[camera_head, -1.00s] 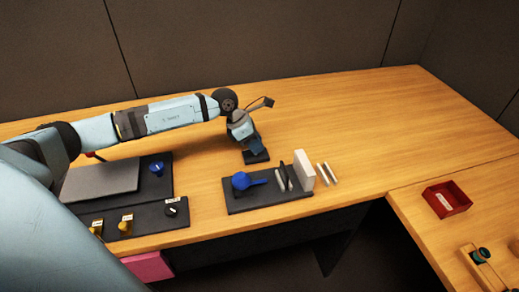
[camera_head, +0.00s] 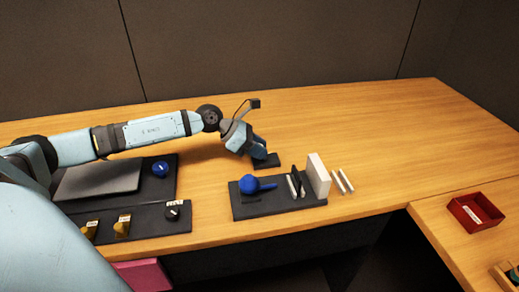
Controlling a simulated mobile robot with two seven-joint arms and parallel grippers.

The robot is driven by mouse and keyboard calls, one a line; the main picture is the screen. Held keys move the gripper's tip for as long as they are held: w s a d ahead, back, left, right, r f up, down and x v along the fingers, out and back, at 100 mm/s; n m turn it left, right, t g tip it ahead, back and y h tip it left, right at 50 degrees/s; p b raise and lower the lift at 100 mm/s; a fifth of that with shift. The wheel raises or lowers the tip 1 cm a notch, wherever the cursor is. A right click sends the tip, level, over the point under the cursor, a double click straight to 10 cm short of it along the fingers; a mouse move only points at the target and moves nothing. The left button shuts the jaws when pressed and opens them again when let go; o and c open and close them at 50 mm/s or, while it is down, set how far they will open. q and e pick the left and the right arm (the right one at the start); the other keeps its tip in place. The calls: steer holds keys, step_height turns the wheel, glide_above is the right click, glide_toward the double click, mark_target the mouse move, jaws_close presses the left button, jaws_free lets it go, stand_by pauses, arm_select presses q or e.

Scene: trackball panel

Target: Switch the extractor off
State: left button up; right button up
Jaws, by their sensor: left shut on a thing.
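My left gripper (camera_head: 260,153) is tilted down to the right over a small black base (camera_head: 271,160) on the desk. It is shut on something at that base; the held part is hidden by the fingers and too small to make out. No label I can read names the extractor. A black panel (camera_head: 150,221) at the left carries a black knob (camera_head: 172,211) with a white label and two yellow switches (camera_head: 122,227). My right gripper is not in view.
A black tray (camera_head: 262,209) in front of the gripper holds a blue round-bodied thing (camera_head: 249,184) and upright slabs, one white (camera_head: 318,175). A grey flat plate (camera_head: 98,180) lies at the left. A red box (camera_head: 461,215) stands on the right desk. The desk's back right is clear.

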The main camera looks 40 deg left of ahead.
arm_select(q)
steer(key=o, duration=0.9)
steer(key=p+v, duration=0.2)
steer(key=v, duration=1.2)
steer(key=shift+f, duration=0.1)
